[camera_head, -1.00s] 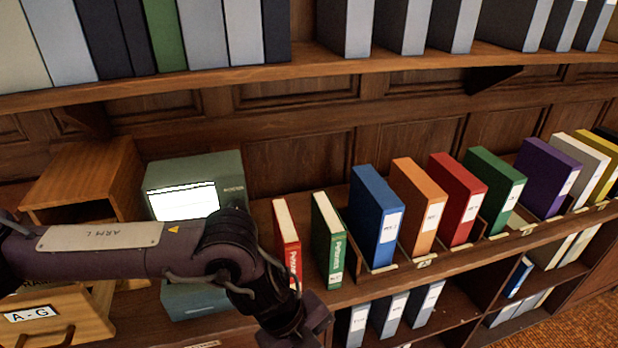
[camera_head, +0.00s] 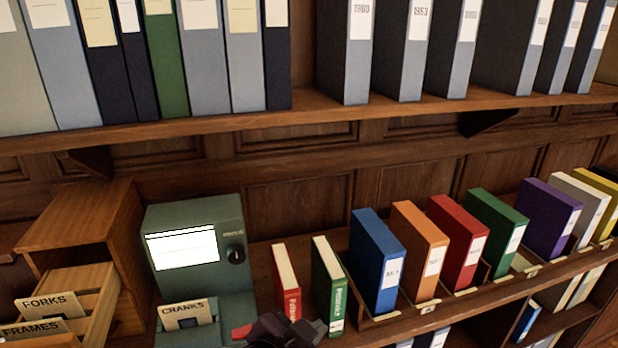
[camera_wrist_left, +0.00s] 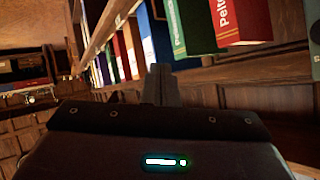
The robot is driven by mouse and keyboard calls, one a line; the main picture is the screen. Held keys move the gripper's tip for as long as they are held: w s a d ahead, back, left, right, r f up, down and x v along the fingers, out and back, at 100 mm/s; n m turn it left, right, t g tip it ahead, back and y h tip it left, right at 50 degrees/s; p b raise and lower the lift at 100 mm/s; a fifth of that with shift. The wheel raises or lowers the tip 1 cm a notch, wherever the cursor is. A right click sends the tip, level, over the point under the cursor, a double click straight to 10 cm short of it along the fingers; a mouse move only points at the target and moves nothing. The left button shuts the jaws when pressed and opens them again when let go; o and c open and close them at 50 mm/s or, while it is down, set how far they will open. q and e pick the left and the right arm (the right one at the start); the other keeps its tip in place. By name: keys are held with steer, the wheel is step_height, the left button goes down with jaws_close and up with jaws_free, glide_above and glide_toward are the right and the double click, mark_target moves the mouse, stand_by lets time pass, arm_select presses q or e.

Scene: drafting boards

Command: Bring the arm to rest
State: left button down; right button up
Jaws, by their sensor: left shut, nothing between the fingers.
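My left gripper (camera_head: 285,330) shows only as a dark part at the bottom edge of the head view, in front of the red and green books; the rest of the arm is out of frame. In the left wrist view its fingers (camera_wrist_left: 160,84) are together, with nothing held between them. The red book (camera_head: 287,284) and the green book (camera_head: 328,285) stand on the shelf behind it; in the wrist view they show upside down, the red one (camera_wrist_left: 240,18) near the top. My right gripper is not in view.
A green-grey device (camera_head: 195,212) with a lit screen stands left, a "CRANKS" card (camera_head: 186,315) in front of it. Further left is a wooden card cabinet (camera_head: 85,215) with an open drawer.

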arm_select(q)
steer(key=s+a+f+n+g+y, duration=0.35)
steer(key=s+a+f, duration=0.25)
steer(key=a+f, duration=0.3)
steer(key=s+a+f+n+g+y, duration=0.3)
steer(key=s+a+f+n, duration=0.25)
steer(key=a, duration=0.55)
step_height(320, 180, down, 32)
steer(key=s+m+g+b, duration=0.1)
steer(key=s+b, duration=0.1)
steer(key=s+a+f, duration=0.2)
steer(key=s+f, duration=0.8)
steer(key=s+a+f+g, duration=0.1)
steer(key=s+f, duration=0.8)
steer(key=s, duration=0.1)
steer(key=shift+a+f+b, duration=0.35)
steer(key=shift+a+b, duration=0.05)
steer(key=shift+b, duration=0.05)
